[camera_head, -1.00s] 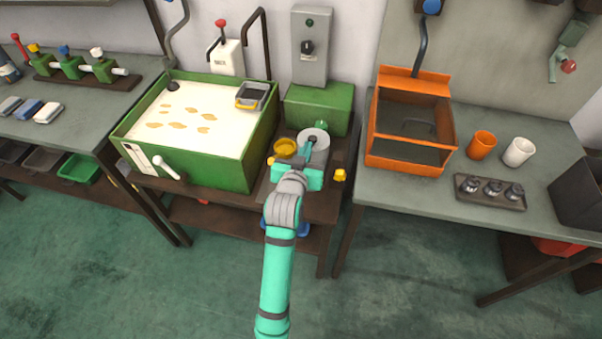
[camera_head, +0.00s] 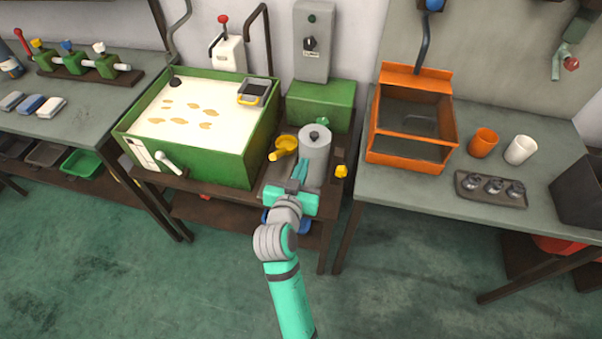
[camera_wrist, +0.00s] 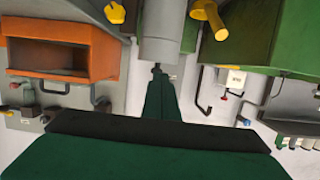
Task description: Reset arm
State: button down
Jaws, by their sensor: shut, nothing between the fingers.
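My gripper (camera_head: 303,170) is shut and empty. In the head view it stands over the front of the dark stand between the green tank and the orange-framed bench, close to a grey cylinder (camera_head: 316,150) with a dark knob on top. In the wrist view the closed fingers (camera_wrist: 161,92) point at the grey cylinder (camera_wrist: 160,45). I cannot tell whether they touch it. My teal arm reaches up from the bottom of the head view.
The green tank (camera_head: 215,150) with pale liquid stands left, a yellow spout (camera_head: 283,148) beside the cylinder. An orange frame (camera_head: 412,155), two cups (camera_head: 483,143) and a small tray (camera_head: 490,200) stand on the right bench. The floor in front is clear.

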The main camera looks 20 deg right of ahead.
jog(key=shift+s+a+f, duration=0.15)
jog(key=shift+s+f, duration=0.05)
jog(key=shift+s, duration=0.25)
jog(key=shift+s+a+f, duration=0.1)
jog(key=shift+s+f, duration=0.05)
jog(key=shift+s, duration=0.25)
jog(key=s+a+f+n+t+y, duration=0.1)
jog(key=s+a+f+n+y, duration=0.15)
jog(key=s, duration=0.35)
jog(key=s+a+f+n+y, duration=0.1)
jog(key=s+f+n+y, duration=0.1)
jog(key=s+f+n, duration=0.3)
jog(key=s+a+f+n+t+y, duration=0.1)
jog(key=s+f+y, duration=0.15)
jog(key=s, duration=0.55)
jog(key=s+a+r+m, duration=0.1)
jog(key=s+a, duration=0.3)
jog(key=s, duration=0.4)
jog(key=s+a+r+m, duration=0.1)
jog(key=s+a, duration=0.4)
jog(key=s, duration=0.4)
jog(key=shift+s+m, duration=0.15)
jog(key=shift+m, duration=0.2)
